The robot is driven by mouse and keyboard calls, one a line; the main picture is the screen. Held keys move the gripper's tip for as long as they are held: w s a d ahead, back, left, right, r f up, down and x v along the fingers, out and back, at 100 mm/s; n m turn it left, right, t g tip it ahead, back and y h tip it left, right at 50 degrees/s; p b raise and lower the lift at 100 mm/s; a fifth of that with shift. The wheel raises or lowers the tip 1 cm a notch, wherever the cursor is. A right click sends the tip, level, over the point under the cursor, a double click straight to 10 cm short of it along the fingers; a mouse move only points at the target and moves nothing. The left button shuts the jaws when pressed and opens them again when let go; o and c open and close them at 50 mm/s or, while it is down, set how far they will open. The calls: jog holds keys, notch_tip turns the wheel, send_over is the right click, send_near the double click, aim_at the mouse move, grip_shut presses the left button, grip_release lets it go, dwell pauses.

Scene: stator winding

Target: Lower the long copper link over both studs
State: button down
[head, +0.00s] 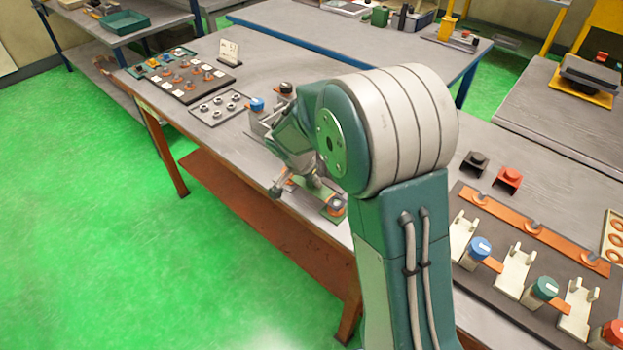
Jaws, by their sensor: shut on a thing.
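My gripper (298,186) is low over the front edge of the main bench, left of my big arm joint, and partly hidden by my own arm. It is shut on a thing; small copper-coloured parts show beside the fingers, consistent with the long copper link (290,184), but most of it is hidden. Just below and right of the fingers is a small green base with a copper-coloured part and a grey top (337,206). I cannot make out both studs, or whether the link touches them.
A grey fixture with blue and black caps (257,104) stands just behind my gripper. A tray of round pieces (219,107) and a dark parts board (180,76) lie farther left. At right, a dark board carries a copper bar (552,240) and coloured knobs.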

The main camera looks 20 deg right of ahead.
jog(key=shift+f, duration=1.15)
dwell(1.2)
jog(key=shift+c, duration=2)
grip_release()
jog(key=shift+r, duration=3.5)
